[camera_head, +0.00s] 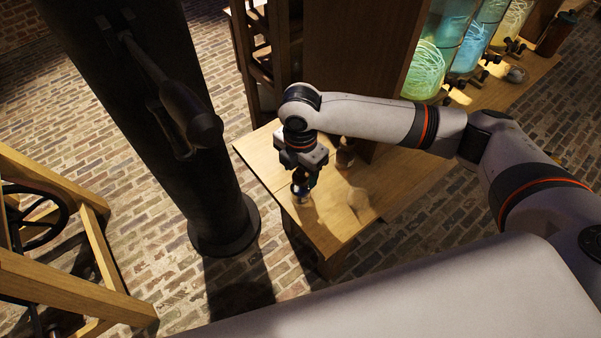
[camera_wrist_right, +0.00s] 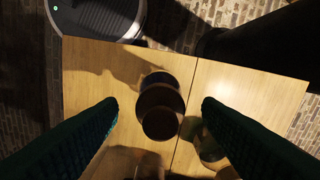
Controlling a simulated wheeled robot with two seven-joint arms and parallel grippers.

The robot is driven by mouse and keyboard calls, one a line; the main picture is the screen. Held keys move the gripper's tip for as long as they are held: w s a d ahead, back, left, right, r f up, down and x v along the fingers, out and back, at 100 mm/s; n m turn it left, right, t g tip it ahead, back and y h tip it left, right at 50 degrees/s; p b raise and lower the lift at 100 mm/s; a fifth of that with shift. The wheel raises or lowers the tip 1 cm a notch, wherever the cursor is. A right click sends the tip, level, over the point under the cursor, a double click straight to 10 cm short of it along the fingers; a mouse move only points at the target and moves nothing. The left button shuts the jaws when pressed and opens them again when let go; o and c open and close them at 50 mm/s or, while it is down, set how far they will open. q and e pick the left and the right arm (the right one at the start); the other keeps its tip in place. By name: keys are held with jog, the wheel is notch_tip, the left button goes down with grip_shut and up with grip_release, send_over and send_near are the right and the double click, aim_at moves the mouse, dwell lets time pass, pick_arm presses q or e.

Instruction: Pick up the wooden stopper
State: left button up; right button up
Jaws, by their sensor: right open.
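A round brown piece that looks like the wooden stopper (camera_wrist_right: 161,112) is in the middle of the right wrist view, upright above the light wooden table. It is in shadow, and a darker rounded part shows beside it at its upper edge. My right gripper (camera_head: 301,190) points down over the table's left part. In the wrist view its two dark fingers (camera_wrist_right: 160,112) are wide apart, one on each side of the stopper, with a visible gap on both sides. In the head view the gripper mostly hides the stopper. My left gripper is not in view.
A dark column (camera_head: 150,110) stands left. Glowing jars (camera_head: 430,70) stand at the upper right.

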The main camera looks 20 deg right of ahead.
jog(key=shift+f, duration=0.4)
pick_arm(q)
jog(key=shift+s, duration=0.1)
pick_arm(e)
jog(key=shift+c, duration=0.4)
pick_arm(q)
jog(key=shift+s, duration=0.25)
pick_arm(e)
jog(key=c, duration=1)
jog(key=shift+o, duration=0.2)
jog(key=shift+r, duration=0.15)
